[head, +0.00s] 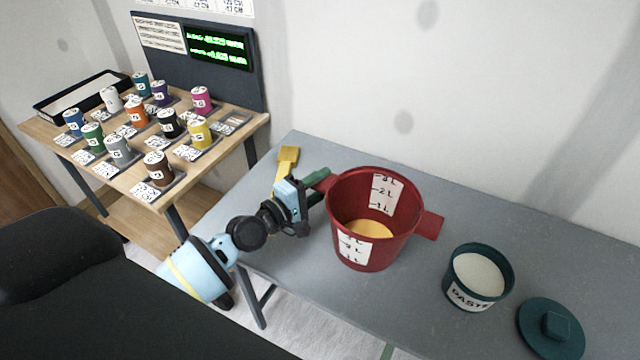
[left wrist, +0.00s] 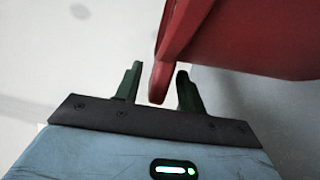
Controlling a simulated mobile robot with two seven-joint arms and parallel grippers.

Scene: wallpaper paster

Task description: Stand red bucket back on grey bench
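The red bucket (head: 402,215) is upright on the grey bench (head: 290,255), with yellow liquid inside and white level labels on its wall. It has a flat tab handle on each side. My left gripper (head: 318,187) is at the bucket's left handle. In the left wrist view, the handle (left wrist: 160,84) lies between the two green fingers of the left gripper (left wrist: 157,88), with gaps showing on both sides. The left gripper is open around the handle. The bucket wall (left wrist: 250,35) fills the upper right of that view. My right gripper is not in view.
A teal paste tub (head: 477,278) and its lid (head: 551,327) are on the bench to the right. A yellow tool (head: 287,158) lies behind my gripper. A wooden table (head: 225,108) with several coloured cans stands at left. The bench's right rear is clear.

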